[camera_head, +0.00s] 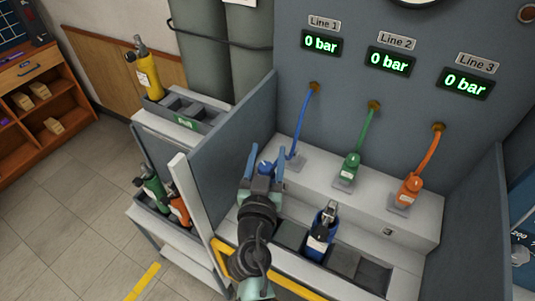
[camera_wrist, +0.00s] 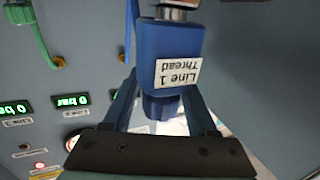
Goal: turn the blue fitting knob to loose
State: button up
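The blue fitting shows in the wrist view as a blue body (camera_wrist: 172,45) with an upside-down label reading "Line 1 Thread". Its darker ribbed blue knob (camera_wrist: 160,107) shows below the body in that picture. In the head view, the blue fitting (camera_head: 265,167) is a small blue shape between my fingers, mostly hidden by my gripper. My gripper (camera_head: 266,155) is open, with one finger on each side of the fitting; it also shows in the wrist view (camera_wrist: 160,95). I see gaps beside the knob, and no clear grip.
A blue hose (camera_head: 303,122) runs down the panel near my gripper. Green (camera_head: 351,167) and orange (camera_head: 411,188) fittings stand to the right. A blue cylinder (camera_head: 320,235) stands in the front tray. A grey side wall (camera_head: 235,140) is close on the left. Displays read 0 bar.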

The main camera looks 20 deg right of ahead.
grip_shut()
